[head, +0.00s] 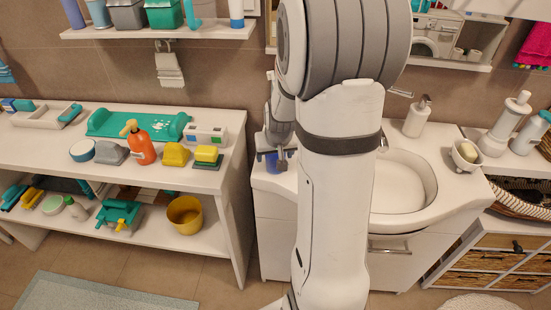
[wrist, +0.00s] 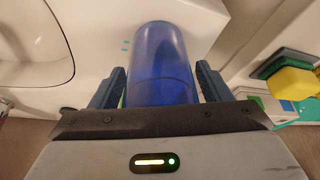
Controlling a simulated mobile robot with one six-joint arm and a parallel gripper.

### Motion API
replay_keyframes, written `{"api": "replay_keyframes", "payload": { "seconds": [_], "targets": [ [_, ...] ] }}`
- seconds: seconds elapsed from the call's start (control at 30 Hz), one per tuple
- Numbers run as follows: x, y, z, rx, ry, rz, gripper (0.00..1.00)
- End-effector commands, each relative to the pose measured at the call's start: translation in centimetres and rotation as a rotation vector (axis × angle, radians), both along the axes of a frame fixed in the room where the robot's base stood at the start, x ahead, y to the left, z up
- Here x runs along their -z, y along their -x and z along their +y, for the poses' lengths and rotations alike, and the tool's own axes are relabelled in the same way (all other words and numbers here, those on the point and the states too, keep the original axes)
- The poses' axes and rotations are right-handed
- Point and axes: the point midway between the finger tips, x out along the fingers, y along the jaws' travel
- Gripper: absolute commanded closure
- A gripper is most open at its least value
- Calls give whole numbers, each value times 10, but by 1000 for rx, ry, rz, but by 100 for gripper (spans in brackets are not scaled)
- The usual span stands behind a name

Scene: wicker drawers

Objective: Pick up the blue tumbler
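The blue tumbler (head: 271,164) stands on the left side of the white washbasin top, mostly hidden behind my gripper in the head view. In the wrist view the translucent blue tumbler (wrist: 160,65) fills the middle, between the two fingers. My gripper (wrist: 158,85) is open around it, with one finger on each side and narrow gaps showing between fingers and tumbler. In the head view my gripper (head: 276,154) points down at the washbasin top.

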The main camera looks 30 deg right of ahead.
Motion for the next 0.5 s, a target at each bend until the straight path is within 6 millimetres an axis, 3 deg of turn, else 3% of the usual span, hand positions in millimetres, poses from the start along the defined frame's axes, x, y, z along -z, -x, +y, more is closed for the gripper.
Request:
{"api": "replay_keyframes", "payload": {
  "seconds": [0.5],
  "targets": [
    [0,0,1,-1,0,0,70]
  ]
}}
